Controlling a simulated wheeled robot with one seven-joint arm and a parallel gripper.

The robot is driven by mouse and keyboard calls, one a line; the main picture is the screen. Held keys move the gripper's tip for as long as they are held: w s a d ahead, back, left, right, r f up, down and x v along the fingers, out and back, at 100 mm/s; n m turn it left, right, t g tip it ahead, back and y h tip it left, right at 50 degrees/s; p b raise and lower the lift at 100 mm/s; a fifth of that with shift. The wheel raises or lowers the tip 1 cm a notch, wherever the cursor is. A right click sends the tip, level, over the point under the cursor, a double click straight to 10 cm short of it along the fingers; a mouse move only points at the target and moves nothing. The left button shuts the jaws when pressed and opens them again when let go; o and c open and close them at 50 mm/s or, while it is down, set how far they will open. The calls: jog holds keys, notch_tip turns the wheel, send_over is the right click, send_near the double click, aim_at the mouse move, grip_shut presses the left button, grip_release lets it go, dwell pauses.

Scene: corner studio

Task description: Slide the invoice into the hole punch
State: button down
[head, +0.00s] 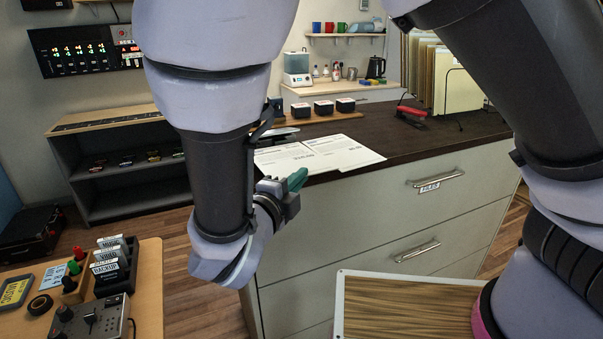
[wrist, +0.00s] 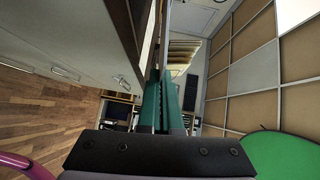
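White printed sheets lie on the dark cabinet top in the head view; the one with the large heading looks like the invoice (head: 335,152), near the front edge. My gripper (head: 298,179), with green fingers, is in front of that edge, close to the near side of the sheets. In the wrist view my gripper's fingers (wrist: 161,85) are close together. A thin pale strip runs up from between them; I cannot tell whether it is the sheet edge-on or whether it is gripped. A dark device behind my arm, partly hidden, may be the hole punch (head: 280,132).
A red stapler-like object (head: 411,112) and a file rack (head: 445,75) stand on the right of the cabinet top (head: 440,138). Several small black boxes (head: 325,107) line its back. Drawer handles (head: 437,179) stick out in front. A desk (head: 150,285) stands at the left.

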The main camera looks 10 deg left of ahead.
jog(key=shift+w+a+f, duration=0.4)
jog(key=shift+w+a, duration=0.15)
jog(key=shift+w, duration=0.2)
jog(key=shift+w+a+f, duration=0.4)
jog(key=shift+w+a, duration=0.1)
jog(key=shift+w, duration=0.3)
jog(key=shift+w+a+f, duration=0.4)
jog(key=shift+w+a, duration=0.15)
jog(key=shift+w, duration=0.2)
jog(key=c, duration=1)
grip_release()
jog(key=v, duration=1)
jog(key=shift+s+a, duration=0.1)
jog(key=shift+s, duration=0.25)
